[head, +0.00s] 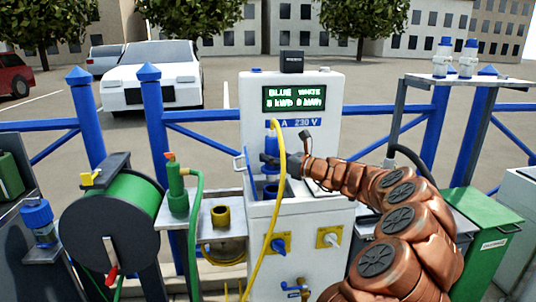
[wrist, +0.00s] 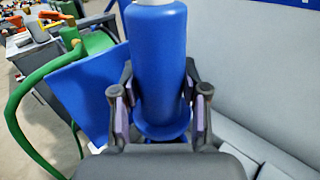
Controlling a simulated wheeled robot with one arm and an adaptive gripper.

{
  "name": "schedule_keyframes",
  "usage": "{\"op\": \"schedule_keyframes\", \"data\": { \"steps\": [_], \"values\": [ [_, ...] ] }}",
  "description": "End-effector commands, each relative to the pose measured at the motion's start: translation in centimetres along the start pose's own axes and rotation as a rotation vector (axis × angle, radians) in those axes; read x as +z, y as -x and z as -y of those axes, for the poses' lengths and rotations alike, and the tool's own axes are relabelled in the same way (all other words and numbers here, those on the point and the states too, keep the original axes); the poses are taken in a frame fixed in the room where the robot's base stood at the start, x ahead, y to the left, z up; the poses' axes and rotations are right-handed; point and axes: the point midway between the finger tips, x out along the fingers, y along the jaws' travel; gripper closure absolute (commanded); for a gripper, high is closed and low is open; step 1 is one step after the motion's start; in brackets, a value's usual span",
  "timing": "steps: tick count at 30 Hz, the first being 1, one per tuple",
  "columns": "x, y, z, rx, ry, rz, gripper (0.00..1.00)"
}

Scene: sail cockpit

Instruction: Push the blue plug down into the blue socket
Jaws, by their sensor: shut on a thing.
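The blue plug (head: 271,147) stands upright in the recess of the white pedestal (head: 335,100), with a yellow cable (head: 282,180) looping from its top. My gripper (head: 282,160) reaches in from the right and is shut on the plug. In the wrist view the plug (wrist: 158,60) rises between the two fingers of my gripper (wrist: 160,112), over a wider blue ring. The blue socket (head: 270,190) shows just below the plug in the head view. I cannot tell how deep the plug sits, as the fingers and ring hide the joint.
A blue flap (wrist: 90,95) stands open beside the plug. A hose reel (head: 112,220) and a green bin (head: 485,240) flank the pedestal.

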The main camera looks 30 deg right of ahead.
Motion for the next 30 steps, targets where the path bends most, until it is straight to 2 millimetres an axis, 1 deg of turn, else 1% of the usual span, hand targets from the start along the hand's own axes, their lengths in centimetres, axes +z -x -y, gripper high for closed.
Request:
{"op": "schedule_keyframes", "data": {
  "steps": [5, 18, 23, 30],
  "values": [
    [-1.1, 0.4, 0.4, -0.007, 0.000, 0.001, 1.00],
    [-5.0, 0.3, 0.4, -0.006, 0.001, 0.001, 1.00],
    [-5.6, 0.2, 0.3, -0.004, 0.000, 0.002, 1.00],
    [-5.6, 0.2, 0.3, -0.004, 0.000, 0.001, 1.00]
  ]
}}
